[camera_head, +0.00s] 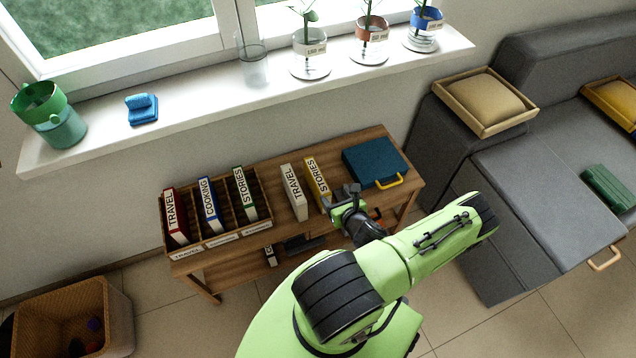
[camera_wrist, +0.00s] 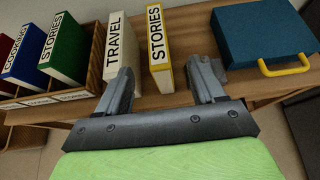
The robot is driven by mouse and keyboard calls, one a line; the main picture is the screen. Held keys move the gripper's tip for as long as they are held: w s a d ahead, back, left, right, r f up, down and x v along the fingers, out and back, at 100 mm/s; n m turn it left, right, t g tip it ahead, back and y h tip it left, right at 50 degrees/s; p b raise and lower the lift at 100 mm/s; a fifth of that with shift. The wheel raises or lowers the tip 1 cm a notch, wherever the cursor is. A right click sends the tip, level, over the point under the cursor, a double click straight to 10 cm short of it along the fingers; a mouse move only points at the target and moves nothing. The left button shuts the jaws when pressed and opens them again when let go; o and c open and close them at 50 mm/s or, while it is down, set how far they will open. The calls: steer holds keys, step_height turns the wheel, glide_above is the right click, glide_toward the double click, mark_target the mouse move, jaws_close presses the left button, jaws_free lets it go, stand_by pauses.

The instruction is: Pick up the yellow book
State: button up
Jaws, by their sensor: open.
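The yellow book (camera_head: 318,180), with a white spine reading "STORIES", stands upright on the wooden shelf unit. In the wrist view the yellow book (camera_wrist: 158,50) stands between and just beyond the fingertips. My gripper (camera_head: 342,196) is open and empty, close in front of the shelf; it also shows in the wrist view (camera_wrist: 163,80). The left finger overlaps the lower part of the white "TRAVEL" book (camera_wrist: 116,45), and the right finger is right of the yellow book. I cannot tell whether either finger touches anything.
A wooden divider box (camera_head: 215,238) on the left holds red, blue and green books. A blue case (camera_head: 375,160) with a yellow handle lies to the right of the yellow book. The white windowsill (camera_head: 195,105) is above. A grey sofa (camera_head: 530,180) stands at right.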

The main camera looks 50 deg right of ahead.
steer(key=b, duration=0.2)
glide_toward(320, 181)
steer(key=x, duration=0.5)
steer(key=shift+s+d+f, duration=0.1)
steer(key=shift+s+d, duration=0.05)
steer(key=shift+s, duration=0.05)
steer(key=b+x, duration=0.2)
steer(key=x, duration=0.3)
steer(key=shift+w+f, duration=0.1)
steer(key=shift+w, duration=0.3)
jaws_close()
